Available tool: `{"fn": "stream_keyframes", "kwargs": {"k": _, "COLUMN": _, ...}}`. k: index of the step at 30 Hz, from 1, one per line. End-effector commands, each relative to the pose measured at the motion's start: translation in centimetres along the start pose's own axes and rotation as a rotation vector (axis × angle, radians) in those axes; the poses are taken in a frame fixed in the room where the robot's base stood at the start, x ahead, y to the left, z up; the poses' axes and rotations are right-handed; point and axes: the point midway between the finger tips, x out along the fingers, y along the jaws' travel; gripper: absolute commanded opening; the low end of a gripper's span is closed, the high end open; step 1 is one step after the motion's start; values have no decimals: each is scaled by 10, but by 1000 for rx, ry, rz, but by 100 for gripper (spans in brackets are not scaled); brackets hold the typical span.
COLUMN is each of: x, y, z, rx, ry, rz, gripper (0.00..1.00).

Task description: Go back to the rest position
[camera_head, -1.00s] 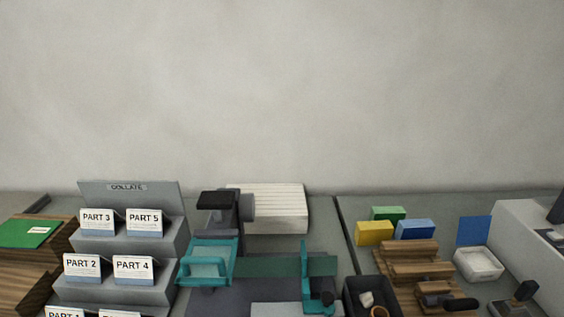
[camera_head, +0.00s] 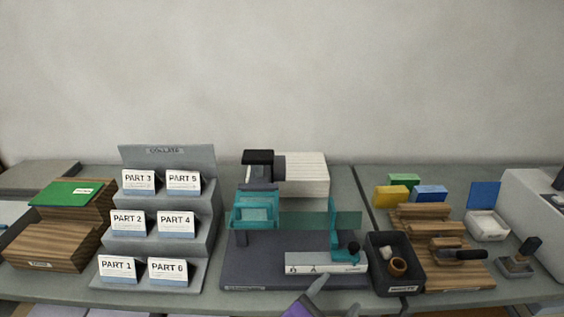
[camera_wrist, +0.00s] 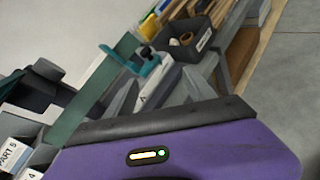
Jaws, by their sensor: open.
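My gripper (camera_head: 335,298) shows at the bottom edge of the head view, with a purple housing and grey fingers. The fingers are apart and nothing is seen between them. It is in front of the teal and grey cutting machine (camera_head: 258,210), apart from it as far as I can tell. In the wrist view the purple housing (camera_wrist: 190,150) fills the lower part. A green see-through panel (camera_wrist: 95,95) and a teal lever (camera_wrist: 147,58) of the machine lie beyond the fingers.
A grey collate rack (camera_head: 165,156) with PART cards stands left of the machine, beside a wooden stand (camera_head: 50,248). To the right are a dark bin (camera_head: 380,275) with small items, a wooden rack (camera_head: 415,235), a white tray (camera_head: 487,226) and a stamp (camera_head: 520,258).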

Motion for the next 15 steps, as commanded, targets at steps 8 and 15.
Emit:
{"fn": "stream_keyframes", "kwargs": {"k": 8, "x": -11, "y": 41, "z": -18, "rx": 387, "ry": 147, "rz": 250, "gripper": 63}}
{"fn": "stream_keyframes", "kwargs": {"k": 15, "x": -44, "y": 20, "z": -51, "rx": 1000, "ry": 516, "rz": 413, "gripper": 63}}
